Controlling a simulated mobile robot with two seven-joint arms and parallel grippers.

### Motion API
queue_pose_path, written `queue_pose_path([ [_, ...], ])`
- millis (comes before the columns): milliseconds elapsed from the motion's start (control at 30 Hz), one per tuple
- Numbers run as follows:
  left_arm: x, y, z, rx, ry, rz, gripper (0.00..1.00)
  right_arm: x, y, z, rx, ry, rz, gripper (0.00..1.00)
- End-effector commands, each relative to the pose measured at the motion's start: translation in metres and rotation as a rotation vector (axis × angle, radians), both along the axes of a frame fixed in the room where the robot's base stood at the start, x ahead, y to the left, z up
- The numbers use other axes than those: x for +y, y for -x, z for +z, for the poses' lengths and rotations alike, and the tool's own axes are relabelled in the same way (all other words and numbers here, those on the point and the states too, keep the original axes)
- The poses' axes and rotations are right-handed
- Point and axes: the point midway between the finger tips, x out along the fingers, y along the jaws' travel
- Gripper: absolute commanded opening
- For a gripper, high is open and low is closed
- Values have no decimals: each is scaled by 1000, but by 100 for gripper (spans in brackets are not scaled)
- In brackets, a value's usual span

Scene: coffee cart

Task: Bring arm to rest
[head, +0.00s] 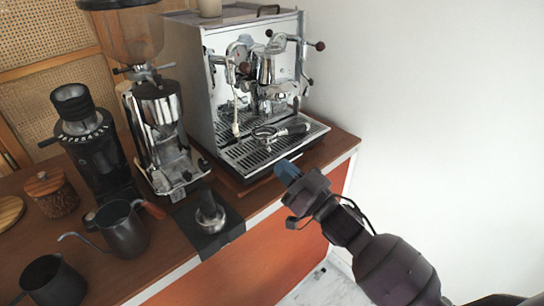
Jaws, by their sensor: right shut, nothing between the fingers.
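My right gripper (287,171) is shut and empty. Its blue fingertips are in front of the espresso machine's drip tray, near the front edge of the wooden counter. My right arm (385,262) comes in from the lower right. The fingertips look close to the counter edge in the picture, but I cannot tell whether they touch it. My left gripper is not in view.
The espresso machine (190,75) stands at the counter's right end, with a portafilter (266,132) on its drip tray. A tamper (209,210) on a dark mat (232,229), grinders (160,120), a kettle (125,233) and a dark pitcher (55,283) stand left. The white wall (450,110) side is clear.

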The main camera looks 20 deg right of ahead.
Motion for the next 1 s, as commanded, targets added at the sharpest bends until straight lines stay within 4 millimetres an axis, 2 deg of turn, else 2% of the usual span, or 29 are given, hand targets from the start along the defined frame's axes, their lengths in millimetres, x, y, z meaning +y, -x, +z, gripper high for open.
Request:
queue_pose_path([
  [333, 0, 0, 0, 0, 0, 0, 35, -3, 1, -4, -12, 68, -39, 0],
  [567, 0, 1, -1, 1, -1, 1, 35, -16, -9, -25, 40, 246, -175, 0],
  [667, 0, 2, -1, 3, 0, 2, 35, -24, -4, -51, 115, 311, -234, 0],
  [767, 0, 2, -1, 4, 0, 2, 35, -34, 9, -87, 219, 367, -283, 0],
  [867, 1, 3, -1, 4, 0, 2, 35, -41, 30, -125, 332, 410, -316, 0],
  [967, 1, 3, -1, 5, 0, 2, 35, -48, 60, -167, 463, 434, -339, 0],
  [1000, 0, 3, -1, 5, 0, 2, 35, -51, 76, -185, 522, 437, -345, 0],
])
